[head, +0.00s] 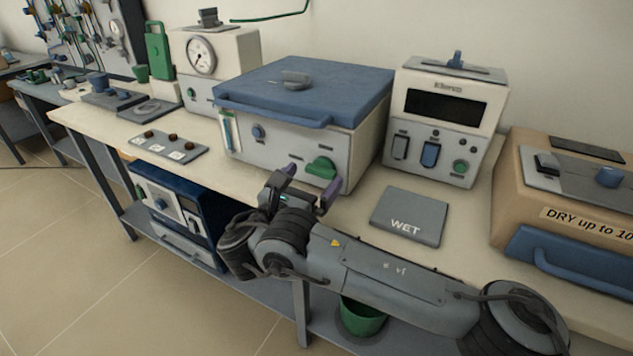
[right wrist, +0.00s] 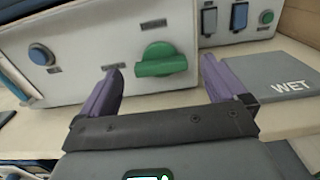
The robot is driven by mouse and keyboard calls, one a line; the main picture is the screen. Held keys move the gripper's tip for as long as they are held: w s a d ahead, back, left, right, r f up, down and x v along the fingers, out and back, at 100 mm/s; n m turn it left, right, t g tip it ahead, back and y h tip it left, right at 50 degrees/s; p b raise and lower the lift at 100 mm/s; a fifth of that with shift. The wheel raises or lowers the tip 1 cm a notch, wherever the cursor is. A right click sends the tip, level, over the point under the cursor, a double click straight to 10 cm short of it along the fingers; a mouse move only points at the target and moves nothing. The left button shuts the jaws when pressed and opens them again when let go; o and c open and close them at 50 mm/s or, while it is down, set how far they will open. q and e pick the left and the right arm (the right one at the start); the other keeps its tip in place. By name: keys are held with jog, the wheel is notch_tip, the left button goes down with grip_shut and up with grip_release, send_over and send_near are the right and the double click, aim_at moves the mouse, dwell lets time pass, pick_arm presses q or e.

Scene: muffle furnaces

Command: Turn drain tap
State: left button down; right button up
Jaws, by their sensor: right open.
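The green tap (head: 321,168) sits on the front face of the white box with the blue lid (head: 305,84). In the right wrist view the green tap (right wrist: 161,60) lies ahead, between the two purple fingers, with its handle roughly level. My right gripper (head: 310,186) is open and empty in front of the tap. It also shows in the right wrist view (right wrist: 160,86), fingers apart and not visibly touching the tap. My left gripper is not in view.
A grey WET pad (head: 409,216) lies on the bench to the right. A device with a dark display (head: 446,105) and a tan DRY box (head: 560,190) stand further right. A panel with small knobs (head: 166,146) lies left. A green bucket (head: 361,318) is below.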

aim_at(322, 170)
jog(key=shift+b+x, duration=0.35)
jog(key=shift+x, duration=0.6)
jog(key=shift+w+d, duration=0.2)
jog(key=shift+w, duration=0.15)
jog(key=c, duration=1.1)
jog(key=shift+o, duration=0.2)
